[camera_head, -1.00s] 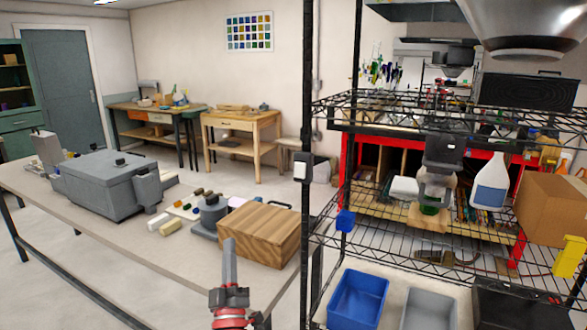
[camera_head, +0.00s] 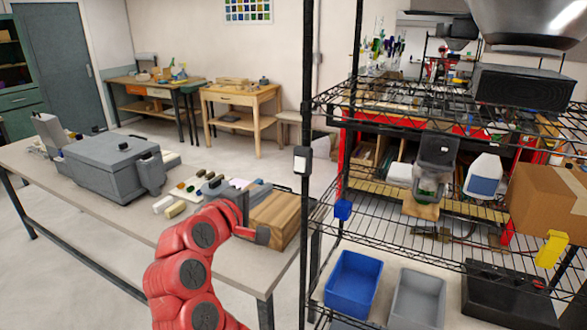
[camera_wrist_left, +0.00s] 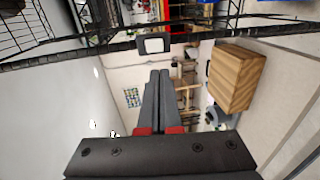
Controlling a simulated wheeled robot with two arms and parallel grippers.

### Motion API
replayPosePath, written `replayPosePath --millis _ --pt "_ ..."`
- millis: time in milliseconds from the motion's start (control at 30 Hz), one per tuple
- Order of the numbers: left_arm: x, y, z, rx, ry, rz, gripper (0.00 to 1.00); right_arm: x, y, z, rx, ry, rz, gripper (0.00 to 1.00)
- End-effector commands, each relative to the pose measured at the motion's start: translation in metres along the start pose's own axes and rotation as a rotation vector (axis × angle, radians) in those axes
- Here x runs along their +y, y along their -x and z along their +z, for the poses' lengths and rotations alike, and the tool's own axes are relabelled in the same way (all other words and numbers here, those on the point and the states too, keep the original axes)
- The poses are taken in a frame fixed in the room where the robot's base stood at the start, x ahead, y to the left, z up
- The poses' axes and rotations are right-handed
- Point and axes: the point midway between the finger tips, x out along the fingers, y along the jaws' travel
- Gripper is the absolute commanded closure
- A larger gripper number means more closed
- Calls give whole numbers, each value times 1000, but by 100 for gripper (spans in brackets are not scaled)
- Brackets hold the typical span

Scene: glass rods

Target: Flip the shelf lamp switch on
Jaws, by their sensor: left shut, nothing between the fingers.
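The lamp switch (camera_head: 301,159) is a small dark box with a white face on the shelf's front left post. Whether its rocker is on or off is too small to tell. In the left wrist view the switch (camera_wrist_left: 153,45) shows just beyond the fingertips, with a visible gap in the picture. My left gripper (camera_head: 243,203) is shut and empty, to the left of and below the switch in the head view, in front of the wooden box. Its two grey fingers (camera_wrist_left: 160,74) lie together in the wrist view. My right gripper is not in view.
The black wire shelf (camera_head: 420,245) holds a blue bin (camera_head: 352,287), a grey bin (camera_head: 418,300) and a cardboard box (camera_head: 540,195). A wooden box (camera_head: 275,217) and a grey case (camera_head: 108,165) stand on the table.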

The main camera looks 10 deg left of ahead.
Motion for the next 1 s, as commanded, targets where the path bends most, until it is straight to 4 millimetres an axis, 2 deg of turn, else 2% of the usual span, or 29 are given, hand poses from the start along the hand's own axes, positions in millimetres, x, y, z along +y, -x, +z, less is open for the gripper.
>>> replayPosePath --millis 467,667,1000 --pt "1 -3 2 -9 5 -8 100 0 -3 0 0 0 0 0" --pt "1 -28 3 -12 6 -14 100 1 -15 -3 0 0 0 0" --pt "3 -87 3 -10 4 -10 100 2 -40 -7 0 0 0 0"
